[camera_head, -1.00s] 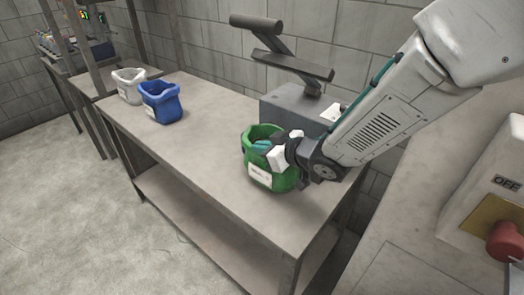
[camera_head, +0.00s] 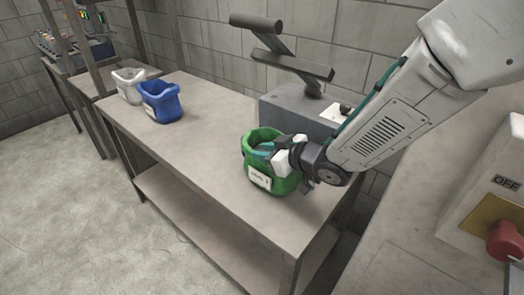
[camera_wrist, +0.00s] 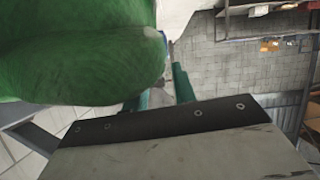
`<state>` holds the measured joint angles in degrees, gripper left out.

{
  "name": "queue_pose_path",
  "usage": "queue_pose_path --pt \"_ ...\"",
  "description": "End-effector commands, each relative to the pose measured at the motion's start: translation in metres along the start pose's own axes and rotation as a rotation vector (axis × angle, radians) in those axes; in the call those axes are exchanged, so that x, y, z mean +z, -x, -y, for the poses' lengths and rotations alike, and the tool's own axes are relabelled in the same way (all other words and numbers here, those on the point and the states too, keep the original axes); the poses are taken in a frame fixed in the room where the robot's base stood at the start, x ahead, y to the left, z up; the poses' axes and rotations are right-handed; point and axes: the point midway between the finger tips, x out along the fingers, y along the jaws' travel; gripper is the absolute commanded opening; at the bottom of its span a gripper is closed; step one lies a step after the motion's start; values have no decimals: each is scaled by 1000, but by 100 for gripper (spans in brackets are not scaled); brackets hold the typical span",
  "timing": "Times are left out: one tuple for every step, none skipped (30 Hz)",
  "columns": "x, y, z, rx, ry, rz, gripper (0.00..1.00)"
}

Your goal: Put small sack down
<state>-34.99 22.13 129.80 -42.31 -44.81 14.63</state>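The small sack is a green open-topped bag with a white label (camera_head: 262,186). It is upright at the near right end of the metal table (camera_head: 205,148). It is on the table top or just above it; I cannot tell which. My gripper (camera_head: 266,148) comes in from the right and is shut on the sack's rim, with a teal finger showing in the sack's mouth. In the wrist view the green sack (camera_wrist: 85,55) fills the upper left beside the teal fingers (camera_wrist: 170,90). The exact grip is partly hidden there.
A blue sack (camera_head: 161,103) and a white sack (camera_head: 128,88) stand at the table's far left end. A grey machine with a dark handle (camera_head: 292,112) stands behind the green sack. The table's middle is clear.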

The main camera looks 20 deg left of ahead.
Motion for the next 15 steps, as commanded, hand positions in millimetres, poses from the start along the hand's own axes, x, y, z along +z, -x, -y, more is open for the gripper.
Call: queue_pose_path --pt "-1 10 -1 2 0 -1 27" --pt "-1 15 0 2 1 -1 27" --pt "-1 22 -1 3 1 -2 27" --pt "-1 28 -1 3 1 -2 27" --pt "-1 33 -1 2 2 -2 27" --pt "-1 39 0 2 2 -1 27" --pt "0 44 -1 3 1 -1 27" --pt "-1 48 -1 3 1 -1 27" --pt "-1 52 -1 2 1 -1 27" --pt "0 55 0 1 1 0 27" --pt "0 57 0 1 1 0 27" --pt "0 60 0 1 0 0 27" --pt "0 61 0 1 0 0 27" --pt "0 62 0 1 0 0 27" --pt "0 62 0 1 0 0 27"
